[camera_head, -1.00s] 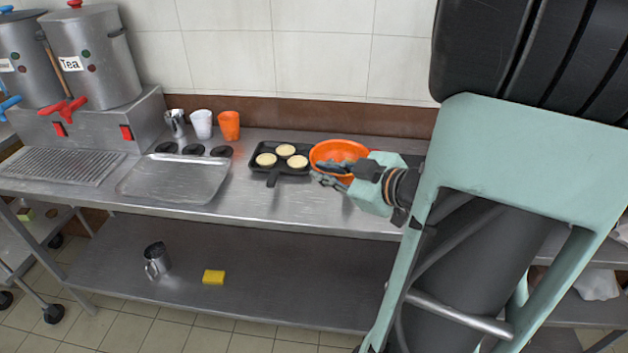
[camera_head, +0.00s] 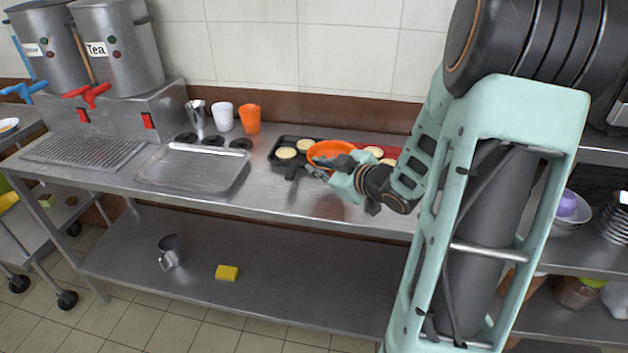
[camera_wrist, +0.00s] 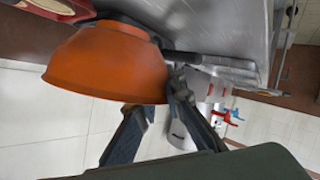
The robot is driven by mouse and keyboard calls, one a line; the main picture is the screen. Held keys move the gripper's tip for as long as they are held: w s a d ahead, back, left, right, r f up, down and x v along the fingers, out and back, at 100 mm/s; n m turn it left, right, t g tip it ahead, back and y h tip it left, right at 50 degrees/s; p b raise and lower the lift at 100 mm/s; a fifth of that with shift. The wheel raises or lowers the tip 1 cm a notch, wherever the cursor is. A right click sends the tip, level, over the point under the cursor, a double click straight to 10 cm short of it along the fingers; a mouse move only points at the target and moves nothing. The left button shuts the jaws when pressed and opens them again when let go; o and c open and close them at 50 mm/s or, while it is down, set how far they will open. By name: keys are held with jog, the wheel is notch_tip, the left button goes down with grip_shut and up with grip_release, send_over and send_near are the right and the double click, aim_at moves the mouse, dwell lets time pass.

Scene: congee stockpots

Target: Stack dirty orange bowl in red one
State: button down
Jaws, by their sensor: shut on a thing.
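The orange bowl (camera_head: 329,148) is at the back of the steel counter, between the dark pan and a red pan. It fills much of the wrist view (camera_wrist: 108,65), and its outside is smooth there. My gripper (camera_head: 340,166) is shut on the bowl's near side, and its dark fingers (camera_wrist: 168,100) meet the rim in the wrist view. The bowl's inside and any dirt are hard to make out. Whether it is clear of the counter I cannot tell. I see no red bowl in these frames.
A dark pan (camera_head: 294,165) and a red pan (camera_head: 402,150), both with round pale pieces, flank the bowl. A metal tray (camera_head: 195,168), a white cup (camera_head: 222,115) and an orange cup (camera_head: 250,117) stand to the left. A shelf on the right holds a purple bowl (camera_head: 566,203).

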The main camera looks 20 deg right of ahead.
jog(key=shift+w+a+f, duration=0.1)
jog(key=shift+w+f, duration=0.1)
jog(key=shift+f, duration=0.1)
jog(key=shift+w+f+b, duration=0.15)
jog(key=shift+f+b, duration=0.15)
jog(key=shift+f, duration=0.6)
jog(key=shift+w+f+b, duration=0.15)
jog(key=shift+f+b, duration=0.1)
jog(key=shift+f, duration=0.6)
jog(key=shift+f, duration=0.2)
jog(key=c, duration=2)
grip_release()
jog(key=shift+r, duration=0.1)
